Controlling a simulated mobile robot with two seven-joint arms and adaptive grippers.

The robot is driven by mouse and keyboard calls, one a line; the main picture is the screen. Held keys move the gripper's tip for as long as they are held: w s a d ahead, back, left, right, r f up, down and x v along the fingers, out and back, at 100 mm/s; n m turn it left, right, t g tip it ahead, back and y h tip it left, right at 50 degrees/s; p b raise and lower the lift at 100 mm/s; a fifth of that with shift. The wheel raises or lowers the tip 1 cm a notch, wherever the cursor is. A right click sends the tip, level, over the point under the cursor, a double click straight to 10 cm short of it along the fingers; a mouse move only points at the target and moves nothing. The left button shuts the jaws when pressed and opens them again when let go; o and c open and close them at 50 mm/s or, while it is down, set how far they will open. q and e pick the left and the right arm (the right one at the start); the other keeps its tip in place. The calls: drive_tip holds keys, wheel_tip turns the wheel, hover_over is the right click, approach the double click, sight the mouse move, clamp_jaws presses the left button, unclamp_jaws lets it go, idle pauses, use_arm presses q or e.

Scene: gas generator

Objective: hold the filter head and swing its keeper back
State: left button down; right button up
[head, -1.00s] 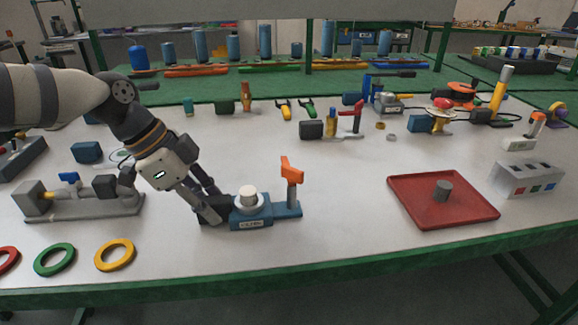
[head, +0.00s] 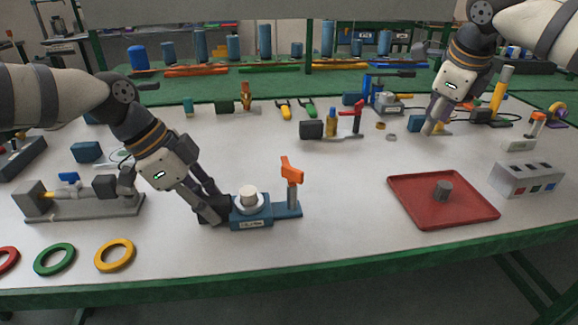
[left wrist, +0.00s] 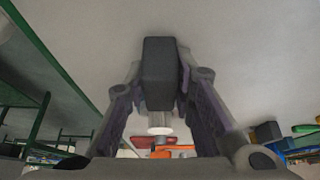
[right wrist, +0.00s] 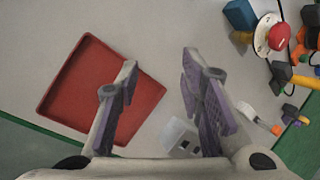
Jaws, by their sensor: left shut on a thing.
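The filter head is a blue block (head: 250,219) with a label on its front and a white round top (head: 249,200). Its orange keeper (head: 292,169) stands upright on a grey post at the right end of the blue base. My left gripper (head: 212,212) is shut on a black block at the filter head's left end. That black block (left wrist: 159,72) shows between the fingers in the left wrist view. My right gripper (head: 434,128) is over the table's back right, open and empty in the right wrist view (right wrist: 160,75), far from the keeper.
A red tray (head: 410,213) with a grey cylinder (head: 442,190) lies right of the filter head, beside a grey button box (head: 526,180). Coloured rings (head: 55,259) lie at the front left. Bare table surrounds the keeper's right side.

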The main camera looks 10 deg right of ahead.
drive_tip(key=s+a+r+n+g+y, duration=0.1)
drive_tip(key=s+a+r+y, duration=0.15)
drive_tip(key=a, duration=1.45)
drive_tip(key=g, duration=0.2)
approach(293, 169)
drive_tip(key=d, duration=0.1)
drive_tip(key=shift+y, duration=0.45)
drive_tip(key=x, duration=0.9)
drive_tip(key=shift+w+a+f, duration=0.1)
drive_tip(key=shift+f, duration=0.25)
clamp_jaws()
